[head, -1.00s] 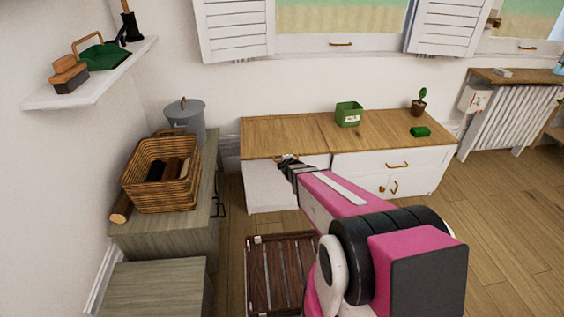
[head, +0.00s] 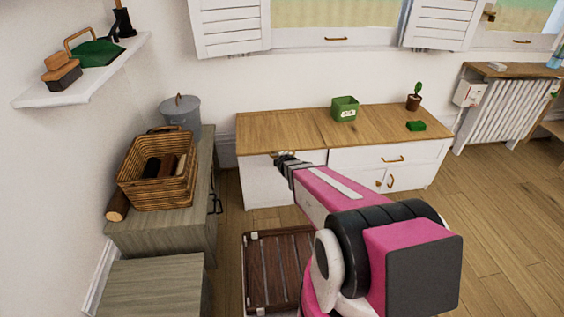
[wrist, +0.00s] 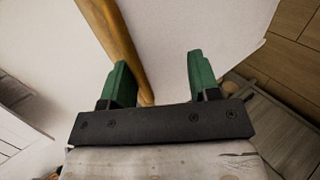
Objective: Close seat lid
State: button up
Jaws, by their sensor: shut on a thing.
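The seat lid (head: 272,130) is the left part of the wooden top on a low white bench under the window. It looks flat, level with the wooden top to its right. My gripper (head: 281,158) is at the lid's front edge, and my own arm hides part of the bench front. In the wrist view, my green fingers (wrist: 160,82) stand apart, with the lid's wooden edge (wrist: 104,35) running behind the left one and a white panel (wrist: 165,55) between them. My gripper is shut on the lid's edge; the exact contact is hard to see.
A dark slatted crate (head: 278,270) lies on the floor before the bench. A grey cabinet (head: 165,238) with a wicker basket (head: 157,172) stands left.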

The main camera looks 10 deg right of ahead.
jog(key=v, duration=1.1)
jog(key=shift+f, duration=0.1)
jog(key=s+d+r+m+g, duration=0.2)
jog(key=s+m+g, duration=0.3)
jog(key=s+m, duration=0.3)
jog(key=s+d+r+m+g, duration=0.2)
jog(key=s+r+m+g, duration=0.3)
jog(key=s+m, duration=0.3)
jog(key=shift+r+m+g, duration=0.25)
jog(key=shift+m+g, duration=0.25)
jog(key=shift+m, duration=0.5)
